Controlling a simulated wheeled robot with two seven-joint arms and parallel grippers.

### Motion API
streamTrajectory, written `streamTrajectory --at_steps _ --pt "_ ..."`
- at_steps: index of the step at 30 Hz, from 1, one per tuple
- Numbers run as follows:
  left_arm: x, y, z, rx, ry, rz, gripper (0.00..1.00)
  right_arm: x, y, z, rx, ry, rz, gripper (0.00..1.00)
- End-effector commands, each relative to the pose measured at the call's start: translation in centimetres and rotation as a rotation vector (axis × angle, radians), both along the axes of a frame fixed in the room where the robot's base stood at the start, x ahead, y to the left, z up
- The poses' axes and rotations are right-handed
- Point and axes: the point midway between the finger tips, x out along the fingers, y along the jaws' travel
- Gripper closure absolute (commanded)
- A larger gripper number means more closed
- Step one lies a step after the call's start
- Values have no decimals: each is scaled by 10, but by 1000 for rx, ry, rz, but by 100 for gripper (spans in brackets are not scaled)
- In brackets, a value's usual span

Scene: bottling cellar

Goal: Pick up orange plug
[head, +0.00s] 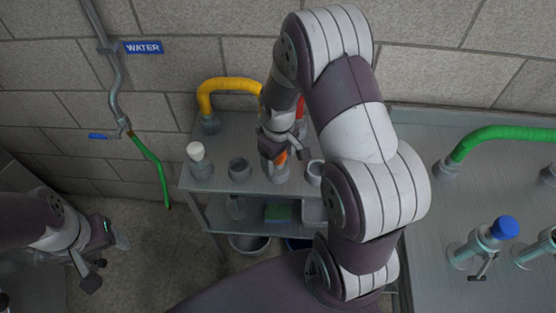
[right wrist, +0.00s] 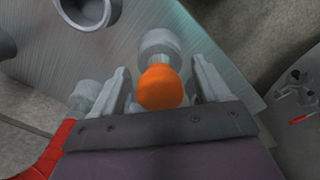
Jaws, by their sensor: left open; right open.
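The orange plug (head: 282,157) stands on a grey fitting (head: 277,174) near the front of the metal trolley's top, partly hidden by my right gripper (head: 274,152). In the right wrist view the round orange plug (right wrist: 162,87) shows between the two fingers of my right gripper (right wrist: 164,92), which is open. Gaps show between the plug and both fingers; I cannot tell the depth. My left gripper (head: 107,262) is open and empty at the lower left, low beside the trolley and well away from the plug.
The trolley (head: 222,180) also bears a white-capped fitting (head: 197,155), a grey cup (head: 239,168) and a yellow hose (head: 228,84). A red hose (right wrist: 45,162) lies close to my right gripper. A right-hand table holds a green hose (head: 500,134) and a blue-capped valve (head: 503,229).

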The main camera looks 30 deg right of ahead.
Motion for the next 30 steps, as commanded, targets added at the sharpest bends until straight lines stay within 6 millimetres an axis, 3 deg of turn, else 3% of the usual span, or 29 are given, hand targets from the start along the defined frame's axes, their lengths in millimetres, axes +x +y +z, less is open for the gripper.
streamTrajectory --at_steps 5,9,11,22,29,30 --pt "0 0 0 0 0 0 31 0 0 0 0 -1 0 24" --pt "0 0 0 0 0 0 31 0 0 0 0 -1 0 70" --pt "0 0 0 0 0 0 31 0 0 0 0 -1 0 85" --pt "0 0 1 0 0 0 31 1 0 7 0 -2 0 85" --pt "0 0 4 0 0 0 31 1 0 44 -1 -6 0 85" --pt "0 0 4 0 0 0 31 -8 -2 48 0 -2 -2 85"
